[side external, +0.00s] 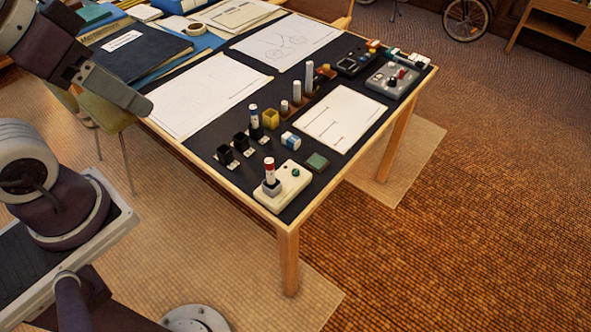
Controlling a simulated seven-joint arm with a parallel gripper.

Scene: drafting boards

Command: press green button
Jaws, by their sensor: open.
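A cream control box (278,192) sits at the near corner of the dark-topped table. A small round green button (295,172) is on its top, at the right. A red-and-white upright stick (269,170) stands on the same box, left of the button. A flat dark green square block (317,161) lies on the table just behind the box, apart from it. My gripper (146,106) is at the upper left, seen side-on, above and left of the table and well away from the button. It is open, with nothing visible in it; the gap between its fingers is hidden.
Black switches (240,142), a yellow cube (271,119) and a blue-white eraser (290,141) stand near the box. White paper sheets (340,115) lie flat behind. A chair (105,112) stands left of the table.

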